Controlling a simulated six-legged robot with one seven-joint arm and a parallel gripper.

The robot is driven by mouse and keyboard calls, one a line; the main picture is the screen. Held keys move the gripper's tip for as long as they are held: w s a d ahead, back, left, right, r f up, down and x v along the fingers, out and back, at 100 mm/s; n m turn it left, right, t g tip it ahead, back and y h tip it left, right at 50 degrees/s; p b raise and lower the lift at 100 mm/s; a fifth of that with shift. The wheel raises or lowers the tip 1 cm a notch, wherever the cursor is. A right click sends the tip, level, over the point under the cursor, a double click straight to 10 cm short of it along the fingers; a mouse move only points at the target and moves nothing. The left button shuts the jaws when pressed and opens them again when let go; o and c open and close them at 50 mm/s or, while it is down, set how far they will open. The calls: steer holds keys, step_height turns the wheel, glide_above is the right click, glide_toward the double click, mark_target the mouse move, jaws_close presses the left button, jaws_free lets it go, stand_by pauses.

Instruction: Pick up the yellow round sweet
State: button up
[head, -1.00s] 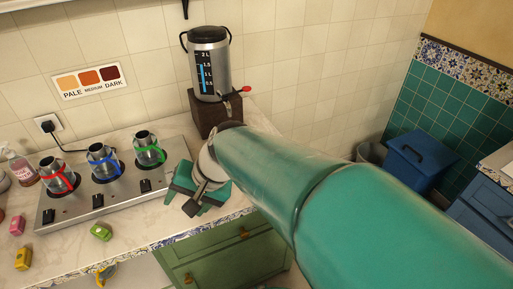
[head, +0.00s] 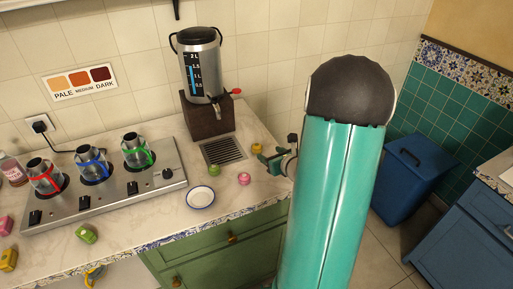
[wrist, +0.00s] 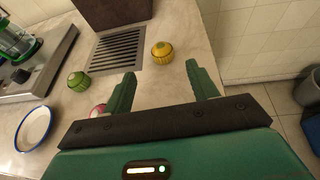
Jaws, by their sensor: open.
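The yellow round sweet (head: 257,148) sits on the counter right of the metal drain grille. In the wrist view the yellow sweet (wrist: 161,50) lies ahead of my gripper (wrist: 160,72), roughly between the lines of its two green fingers and apart from them. My gripper (head: 270,158) is open and empty, at the counter's right edge in the head view, partly hidden by my arm. A green round sweet (head: 212,170) and a pink round sweet (head: 244,179) sit nearby; the pink sweet (wrist: 97,110) is partly hidden by my gripper in the wrist view.
The samovar (head: 203,68) stands on a dark block (head: 209,118) behind the grille (head: 222,150). A white blue-rimmed saucer (head: 200,197) and a stove with several small pots (head: 93,162) are to the left. Blocky sweets, including a yellow one (head: 8,259), lie far left.

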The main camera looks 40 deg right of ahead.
mark_target(259, 147)
steer(key=x, duration=1.1)
steer(key=shift+w+d+f, duration=0.15)
steer(key=shift+d+f, duration=0.05)
steer(key=shift+f, duration=0.05)
steer(key=shift+c, duration=0.2)
steer(key=c, duration=1)
